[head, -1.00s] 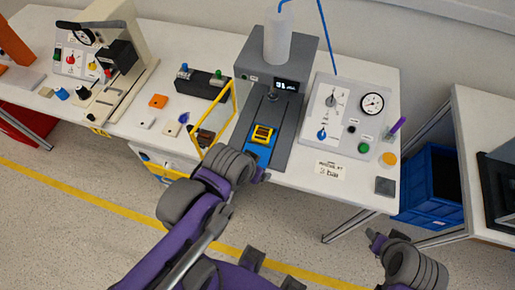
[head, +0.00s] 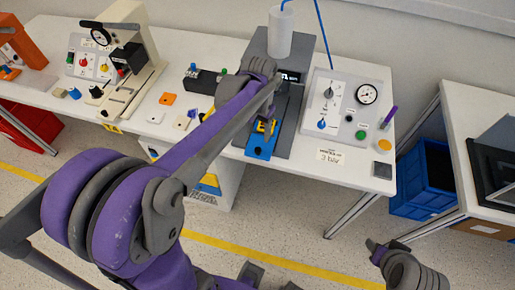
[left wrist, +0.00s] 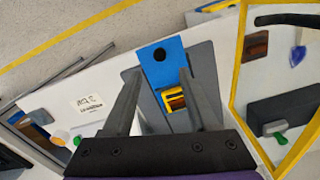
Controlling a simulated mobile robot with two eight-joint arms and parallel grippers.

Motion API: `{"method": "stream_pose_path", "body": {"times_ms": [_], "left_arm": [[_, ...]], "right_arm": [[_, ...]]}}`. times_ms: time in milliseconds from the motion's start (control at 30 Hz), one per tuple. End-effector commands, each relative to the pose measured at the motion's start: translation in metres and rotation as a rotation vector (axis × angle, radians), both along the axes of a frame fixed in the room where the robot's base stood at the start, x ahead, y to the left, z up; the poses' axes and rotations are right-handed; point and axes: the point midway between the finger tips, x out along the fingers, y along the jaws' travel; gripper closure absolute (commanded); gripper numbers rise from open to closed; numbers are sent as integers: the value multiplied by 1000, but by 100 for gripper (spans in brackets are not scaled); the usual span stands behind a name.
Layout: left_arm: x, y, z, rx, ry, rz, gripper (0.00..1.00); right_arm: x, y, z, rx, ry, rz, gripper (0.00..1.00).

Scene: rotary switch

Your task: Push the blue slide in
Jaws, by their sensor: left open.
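The blue slide (head: 261,146) lies at the front of the grey press (head: 304,118), its front end with a dark round hole jutting out toward the table edge. A yellow part (head: 261,127) sits on the slide, partly hidden by my arm. My left gripper (head: 268,108) is above the slide, in front of the press. In the left wrist view the open gripper (left wrist: 160,85) has its fingers on either side of the blue slide (left wrist: 170,55) and the yellow part (left wrist: 175,99), with nothing held. Contact cannot be told. My right gripper (head: 374,247) is low at the right, away from the table.
A yellow guard frame (left wrist: 236,75) stands beside the press. A panel with a gauge (head: 367,94) and knobs is right of the press. A black block (head: 205,80) and loose orange and white pieces lie to its left. A blue crate (head: 425,185) is under the tables.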

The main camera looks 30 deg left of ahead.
Motion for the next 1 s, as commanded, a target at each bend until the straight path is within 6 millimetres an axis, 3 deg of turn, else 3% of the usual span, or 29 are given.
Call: {"method": "stream_pose_path", "body": {"times_ms": [200,400,600,867,1000], "left_arm": [[0,0,-45,0,0,0,41],[0,0,-75,0,-1,0,41],[0,0,-87,0,-2,0,41],[0,0,-87,0,-2,0,41],[0,0,-87,0,-2,0,66]], "right_arm": [[-2,0,-6,0,3,0,50],[-3,0,-9,0,5,0,50],[-3,0,-10,0,6,0,50],[-3,0,-10,0,6,0,50],[-3,0,-10,0,6,0,50]]}}
